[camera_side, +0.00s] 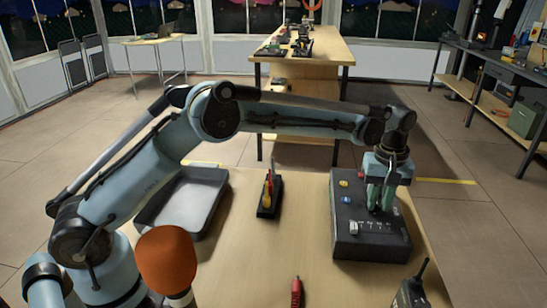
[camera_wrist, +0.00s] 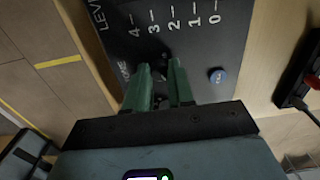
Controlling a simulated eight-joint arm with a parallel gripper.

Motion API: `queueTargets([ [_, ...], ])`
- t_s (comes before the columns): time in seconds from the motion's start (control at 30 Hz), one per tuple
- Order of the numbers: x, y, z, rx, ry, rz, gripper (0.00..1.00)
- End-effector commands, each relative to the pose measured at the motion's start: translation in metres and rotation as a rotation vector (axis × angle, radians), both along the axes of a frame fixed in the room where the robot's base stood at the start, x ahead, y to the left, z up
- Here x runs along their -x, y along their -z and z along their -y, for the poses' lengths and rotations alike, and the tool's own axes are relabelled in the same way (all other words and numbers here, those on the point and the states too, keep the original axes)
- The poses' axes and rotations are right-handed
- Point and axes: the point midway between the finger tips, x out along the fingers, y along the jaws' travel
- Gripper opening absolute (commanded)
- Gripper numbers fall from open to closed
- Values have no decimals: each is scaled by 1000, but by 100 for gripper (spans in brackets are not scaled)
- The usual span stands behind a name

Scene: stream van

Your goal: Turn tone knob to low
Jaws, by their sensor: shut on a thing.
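A dark control box (camera_side: 345,246) stands on the right part of the wooden table. Its top carries blue and yellow round pieces, a pale piece near the front, and white markings. My gripper (camera_side: 382,208) points down at the box top, with its green fingers close together. In the wrist view the fingers (camera_wrist: 164,75) are shut on a knob that they mostly hide.
A grey tray (camera_side: 184,203) lies at the left of the table. A dark holder with red and yellow tools (camera_side: 269,195) stands in the middle. A red item (camera_side: 296,292) and a radio with an antenna (camera_side: 411,291) are at the front. Table between them is clear.

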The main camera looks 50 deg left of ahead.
Motion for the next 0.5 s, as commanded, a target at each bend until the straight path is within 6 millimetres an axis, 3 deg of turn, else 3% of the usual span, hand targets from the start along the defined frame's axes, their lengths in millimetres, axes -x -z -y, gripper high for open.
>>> queueTargets([
  [0.1,-1,-1,0,0,-1,3,0],
  [0.13,-1,-1,0,0,-1,3,26],
  [0.27,0,-1,0,1,0,2,46],
  [0.5,0,0,0,1,1,1,48],
])
